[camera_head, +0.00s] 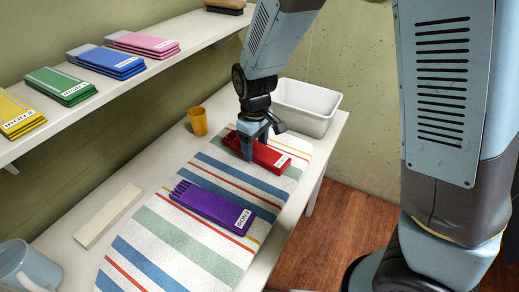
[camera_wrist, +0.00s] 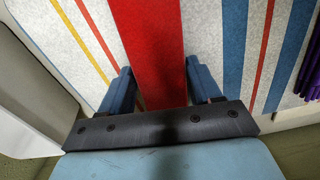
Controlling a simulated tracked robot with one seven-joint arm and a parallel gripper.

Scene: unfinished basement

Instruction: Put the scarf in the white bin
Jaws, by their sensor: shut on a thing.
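A red folded scarf (camera_head: 272,157) with a white label lies across the far part of the striped ironing board. It also shows as a red band in the wrist view (camera_wrist: 150,35). My gripper (camera_head: 255,148) points down at its left part, with a finger on each side, shut on it. The fingers hide some of the cloth. A purple folded scarf (camera_head: 215,208) with a fringed left end and a white label lies nearer on the board. The white bin (camera_head: 307,122) stands behind the red scarf, at the table's far end; it looks empty from here.
The striped board (camera_head: 190,240) lies on a pale table. An orange cup (camera_head: 198,121), a pale wooden bar (camera_head: 108,215) and a light blue mug (camera_head: 30,266) stand or lie left of it. A wall shelf (camera_head: 150,75) holds several folded cloths. Wooden floor is at right.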

